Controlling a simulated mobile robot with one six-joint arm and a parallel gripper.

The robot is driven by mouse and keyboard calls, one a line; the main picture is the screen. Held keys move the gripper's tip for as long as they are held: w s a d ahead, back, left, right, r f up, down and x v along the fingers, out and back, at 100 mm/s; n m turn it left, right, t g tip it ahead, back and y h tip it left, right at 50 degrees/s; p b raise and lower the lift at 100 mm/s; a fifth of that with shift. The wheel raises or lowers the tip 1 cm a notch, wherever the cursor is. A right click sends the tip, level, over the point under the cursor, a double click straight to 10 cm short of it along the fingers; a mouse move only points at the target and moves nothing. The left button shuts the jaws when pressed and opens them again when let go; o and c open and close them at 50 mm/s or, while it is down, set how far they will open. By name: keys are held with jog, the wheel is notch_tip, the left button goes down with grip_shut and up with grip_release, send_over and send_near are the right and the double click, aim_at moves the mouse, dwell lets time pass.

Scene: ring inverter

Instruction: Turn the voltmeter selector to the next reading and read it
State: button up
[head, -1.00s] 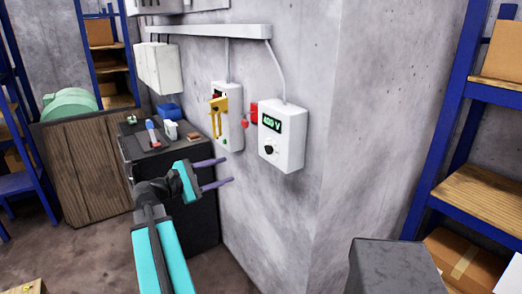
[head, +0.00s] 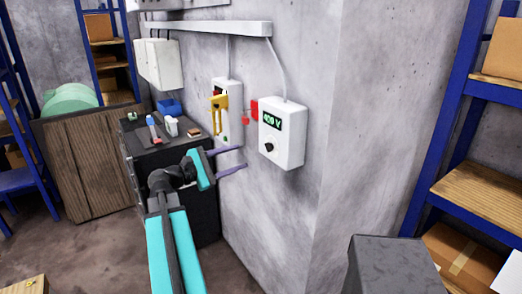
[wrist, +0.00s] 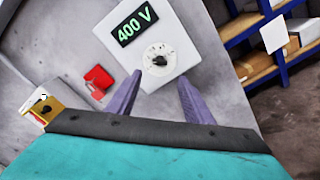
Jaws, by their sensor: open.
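The voltmeter (head: 282,133) is a white box on the concrete wall. Its dark display with green digits reads 400 V in the wrist view (wrist: 135,25). Below the display is the black selector knob (head: 269,147), on a pale round dial in the wrist view (wrist: 159,60). My gripper (head: 243,157) is open and empty, with two purple fingers. In the head view its fingertips are left of and a little below the knob. In the wrist view the fingers (wrist: 156,95) point toward the voltmeter's lower edge, apart from the knob.
A red lockout piece (head: 254,108) hangs left of the voltmeter. Beyond it is a wall box with a yellow handle (head: 220,103). A dark cabinet (head: 160,145) with small items stands behind my arm. Blue shelving (head: 440,130) is at the right.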

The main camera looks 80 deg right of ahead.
aim_at(267, 149)
jog(key=p+x, duration=0.3)
jog(key=x, duration=0.8)
jog(key=c, duration=1)
jog(key=shift+a+f, duration=0.1)
jog(key=shift+a, duration=0.25)
jog(key=shift+c, duration=0.2)
jog(key=shift+d, duration=0.25)
